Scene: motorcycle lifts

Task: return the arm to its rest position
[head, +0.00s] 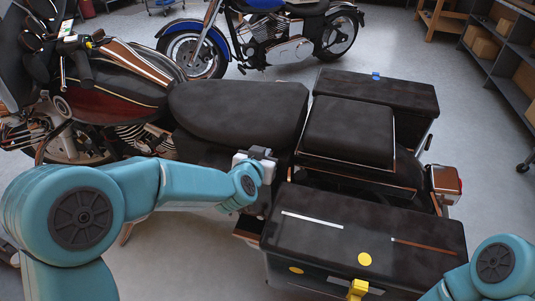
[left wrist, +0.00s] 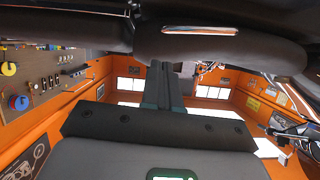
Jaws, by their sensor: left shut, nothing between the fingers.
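My left arm comes in from the left in the head view and reaches over the near motorcycle (head: 240,107). My left gripper (head: 262,156) is at the rear right end of its long black seat, beside the near side case. Its fingers are mostly hidden there by the wrist. In the left wrist view the two fingers (left wrist: 163,85) are together with nothing between them, and a dark padded part of the motorcycle fills the top. I cannot tell whether they touch it. Only a teal link of my right arm shows at the lower right; its gripper is out of frame.
A far case (head: 375,92) has a blue latch. A blue motorcycle (head: 270,35) stands behind. Shelves (head: 505,65) stand right, with clear floor between.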

